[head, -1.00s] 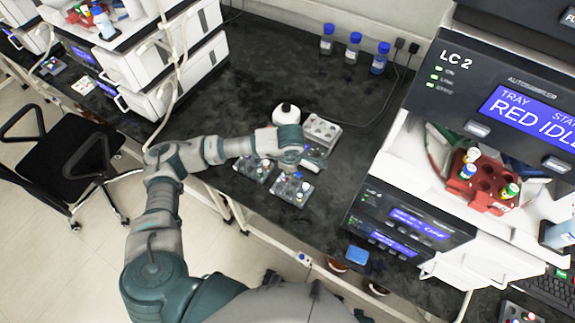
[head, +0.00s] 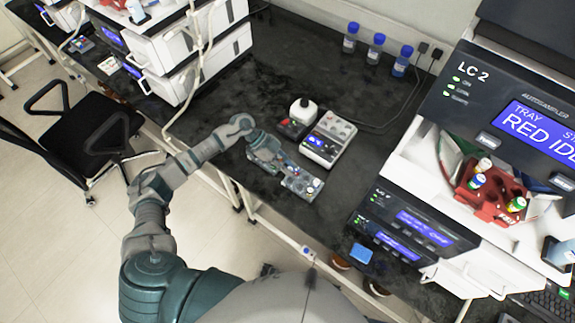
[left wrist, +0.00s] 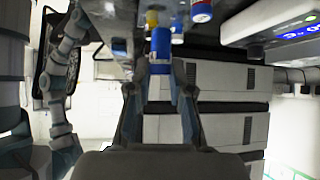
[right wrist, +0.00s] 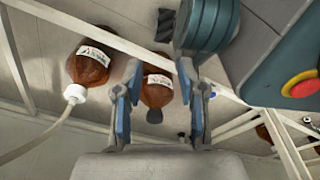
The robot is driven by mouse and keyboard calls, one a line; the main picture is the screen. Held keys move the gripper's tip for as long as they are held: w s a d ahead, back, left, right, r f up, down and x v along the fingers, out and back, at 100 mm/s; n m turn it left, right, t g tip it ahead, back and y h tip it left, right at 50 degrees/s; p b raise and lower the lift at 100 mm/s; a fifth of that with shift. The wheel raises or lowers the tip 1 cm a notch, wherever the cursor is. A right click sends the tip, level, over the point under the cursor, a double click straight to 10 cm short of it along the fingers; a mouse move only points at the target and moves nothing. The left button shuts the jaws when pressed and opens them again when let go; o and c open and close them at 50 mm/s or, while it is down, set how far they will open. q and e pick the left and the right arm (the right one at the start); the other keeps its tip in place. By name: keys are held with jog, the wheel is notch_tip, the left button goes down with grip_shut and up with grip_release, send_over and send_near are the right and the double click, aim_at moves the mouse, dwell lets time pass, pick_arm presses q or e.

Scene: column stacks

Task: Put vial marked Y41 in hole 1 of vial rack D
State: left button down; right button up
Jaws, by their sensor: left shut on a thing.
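My left gripper (head: 281,168) is low over the small vial racks on the bench. In the left wrist view its fingers (left wrist: 160,78) are closed around a blue-ended vial (left wrist: 160,45); no marking on it can be read. One grey rack (head: 302,186) with several vials is just right of the gripper. Another rack (head: 262,166) is largely hidden by the gripper and arm. Rack letters and hole numbers are too small to read. My right gripper (right wrist: 158,100) is open and empty in the right wrist view; it is outside the head view.
Blue-capped bottles (head: 375,48) stand at the back. The LC 2 instrument (head: 490,110) bounds the right. Brown bottles (right wrist: 90,62) are near my right gripper.

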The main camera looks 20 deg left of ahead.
pick_arm(q)
jog(key=shift+a+f+n+t, duration=0.1)
jog(key=shift+n+t, duration=0.3)
jog(key=shift+w+d+f+b, duration=0.1)
jog(key=shift+d+f+b, duration=0.3)
jog(key=shift+b, duration=0.15)
jog(key=shift+a+f+b, duration=0.2)
jog(key=shift+f+b, duration=0.35)
jog(key=shift+b, duration=0.1)
jog(key=shift+a+f+b, duration=0.15)
jog(key=shift+f+b, duration=0.4)
jog(key=shift+b, duration=0.05)
jog(key=shift+d+f+b, duration=0.25)
jog(key=shift+f+b, duration=0.15)
jog(key=shift+b, duration=0.15)
pick_arm(e)
jog(key=w+a+r, duration=0.1)
jog(key=w+r, duration=0.7)
jog(key=shift+w, duration=0.2)
pick_arm(q)
jog(key=shift+a, duration=0.15)
pick_arm(e)
jog(key=shift+a, duration=0.15)
pick_arm(q)
jog(key=shift+r+p, duration=0.15)
jog(key=shift+p, duration=0.45)
pick_arm(e)
jog(key=shift+w+r+t, duration=0.15)
jog(key=shift+r+t, duration=0.15)
jog(key=shift+r, duration=0.4)
